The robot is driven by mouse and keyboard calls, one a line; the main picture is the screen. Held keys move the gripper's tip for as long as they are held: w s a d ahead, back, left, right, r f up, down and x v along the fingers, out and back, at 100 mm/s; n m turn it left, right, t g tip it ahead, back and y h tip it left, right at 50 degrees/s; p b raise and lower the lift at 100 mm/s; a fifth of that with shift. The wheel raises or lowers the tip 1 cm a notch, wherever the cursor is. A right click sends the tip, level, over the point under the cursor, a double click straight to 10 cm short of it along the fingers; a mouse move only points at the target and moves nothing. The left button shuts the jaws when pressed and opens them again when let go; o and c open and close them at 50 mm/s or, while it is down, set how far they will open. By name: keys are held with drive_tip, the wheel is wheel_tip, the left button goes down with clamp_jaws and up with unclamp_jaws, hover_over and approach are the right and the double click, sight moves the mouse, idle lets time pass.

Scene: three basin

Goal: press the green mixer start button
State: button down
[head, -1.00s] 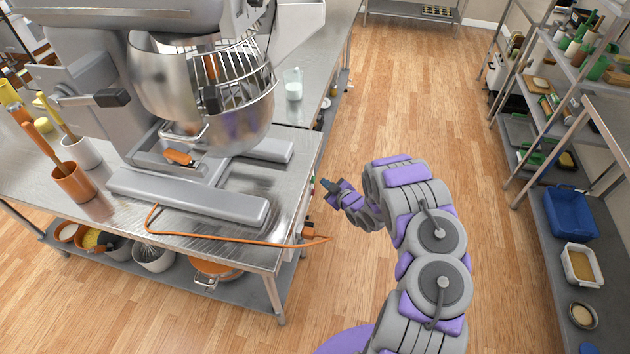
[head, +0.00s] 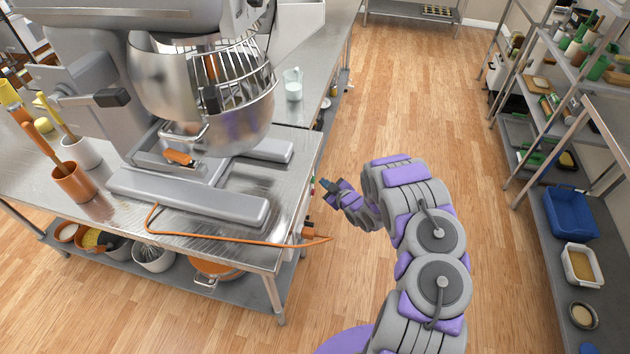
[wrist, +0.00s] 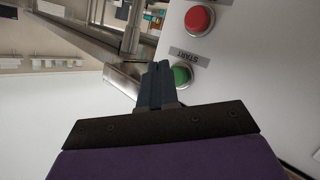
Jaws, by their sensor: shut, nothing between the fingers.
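The green start button (wrist: 181,76) sits on a pale panel (wrist: 250,70) in the wrist view, beside a label reading START (wrist: 188,57). My gripper (wrist: 157,70) is shut and empty. Its fingertips are just left of the green button in that view and overlap its edge; I cannot tell whether they touch it. In the head view my gripper (head: 326,184) is at the right side of the steel table, close to its edge. The big mixer (head: 200,90) stands on that table. The green button shows only as a tiny spot at the table's side, too small to make out.
A red button (wrist: 199,20) is on the same panel, above the green one in the wrist view. An orange cord (head: 220,237) runs over the steel table (head: 150,215) to a plug at its side. Shelves (head: 545,110) stand at the right. The floor between is clear.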

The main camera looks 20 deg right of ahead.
drive_tip(key=shift+w+a, duration=0.15)
drive_tip(key=shift+a, duration=0.15)
